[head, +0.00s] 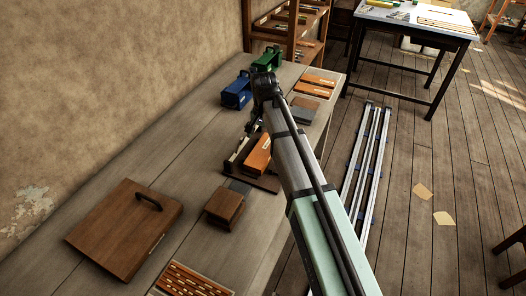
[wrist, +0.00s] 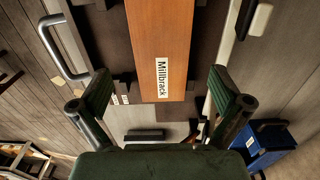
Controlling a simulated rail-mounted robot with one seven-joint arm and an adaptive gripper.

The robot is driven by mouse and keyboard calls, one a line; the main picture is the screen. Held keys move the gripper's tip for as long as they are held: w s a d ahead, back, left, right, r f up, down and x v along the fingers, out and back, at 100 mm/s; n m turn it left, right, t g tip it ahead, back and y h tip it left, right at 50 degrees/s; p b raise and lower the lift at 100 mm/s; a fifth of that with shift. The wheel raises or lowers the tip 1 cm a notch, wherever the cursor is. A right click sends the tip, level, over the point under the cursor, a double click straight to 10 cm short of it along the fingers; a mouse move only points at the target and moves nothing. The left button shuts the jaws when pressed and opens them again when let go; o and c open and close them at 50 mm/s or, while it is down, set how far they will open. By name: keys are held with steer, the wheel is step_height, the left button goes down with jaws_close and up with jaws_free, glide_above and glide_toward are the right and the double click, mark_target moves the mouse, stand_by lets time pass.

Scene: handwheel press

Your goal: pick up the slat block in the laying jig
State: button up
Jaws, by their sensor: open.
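The slat block is an orange-brown wooden block (wrist: 160,40) with a "Millbrack" label, lying lengthwise in the wrist view. In the head view the orange block (head: 258,156) lies in the dark laying jig (head: 265,182), partly hidden by my arm. The jig's dark base also shows beside the block in the wrist view (wrist: 205,40). My gripper (wrist: 159,82) is open, with one finger on each side of the block's near end. A gap shows between each finger and the block. The height of the fingers over it is hard to tell.
A dark brown block (head: 224,205), a handled wooden board (head: 125,228) and a slat tray (head: 190,280) lie nearer on the bench. A blue box (head: 237,93), a green box (head: 267,60) and orange slats (head: 318,80) stand farther back. A metal handle (wrist: 60,50) rises beside the jig.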

mark_target(263, 150)
steer(key=shift+a+f+p, duration=0.1)
steer(key=shift+f+p, duration=1)
steer(key=shift+f, duration=2)
steer(key=c, duration=1.4)
